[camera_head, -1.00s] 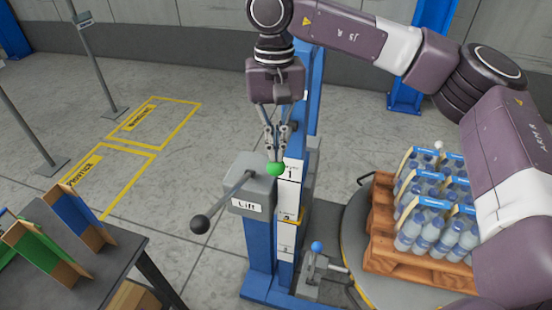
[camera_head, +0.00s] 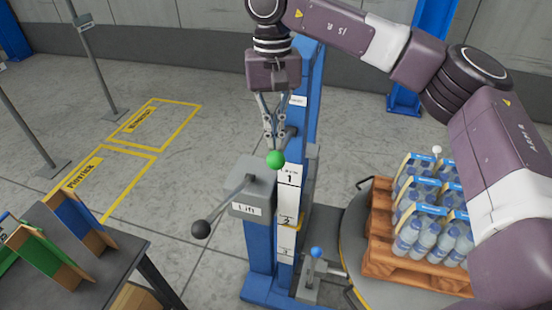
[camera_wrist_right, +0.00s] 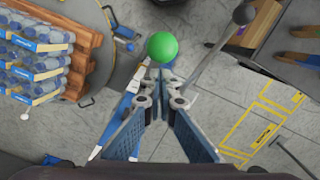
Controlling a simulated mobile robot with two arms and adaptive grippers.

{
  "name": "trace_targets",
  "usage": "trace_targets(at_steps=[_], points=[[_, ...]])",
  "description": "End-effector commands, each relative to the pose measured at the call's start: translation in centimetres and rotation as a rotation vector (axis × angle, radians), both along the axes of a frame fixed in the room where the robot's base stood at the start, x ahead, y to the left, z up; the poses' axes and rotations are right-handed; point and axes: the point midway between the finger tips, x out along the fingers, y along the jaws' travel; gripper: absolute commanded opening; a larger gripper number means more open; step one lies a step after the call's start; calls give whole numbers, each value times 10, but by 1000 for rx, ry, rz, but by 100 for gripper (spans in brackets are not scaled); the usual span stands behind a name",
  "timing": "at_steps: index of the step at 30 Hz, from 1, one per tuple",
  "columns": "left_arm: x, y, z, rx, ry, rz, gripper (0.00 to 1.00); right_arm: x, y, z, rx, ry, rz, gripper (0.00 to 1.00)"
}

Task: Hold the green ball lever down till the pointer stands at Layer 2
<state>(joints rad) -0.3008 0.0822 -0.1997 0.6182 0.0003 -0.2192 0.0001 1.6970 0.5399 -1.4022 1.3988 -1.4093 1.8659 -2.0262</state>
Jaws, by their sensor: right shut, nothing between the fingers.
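In the right wrist view the green ball (camera_wrist_right: 162,47) is just beyond the shut fingertips (camera_wrist_right: 163,82). A small yellow-orange mark (camera_head: 290,219), likely the pointer, is beside the 2 on the scale; its exact reading is too small to tell. My left gripper is out of view.
A grey box labelled Lift (camera_head: 250,192) carries a rod with a black ball (camera_head: 201,229). A blue-ball lever (camera_head: 316,253) stands lower right. Bottle packs (camera_head: 435,205) sit on a wooden pallet (camera_head: 415,265) at right. A table with dividers (camera_head: 125,255) is at left.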

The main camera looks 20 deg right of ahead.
Motion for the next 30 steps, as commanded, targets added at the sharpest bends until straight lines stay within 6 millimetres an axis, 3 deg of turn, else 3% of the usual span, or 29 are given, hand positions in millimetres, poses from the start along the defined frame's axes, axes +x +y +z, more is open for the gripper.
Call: trace_targets(at_steps=[12,18,30], points=[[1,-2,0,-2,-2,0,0,9,-1,86,1,-3,1,0],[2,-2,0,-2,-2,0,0,11,-2,102,1,-2,0,0],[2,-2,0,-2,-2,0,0,11,-1,105,2,-1,1,0]])
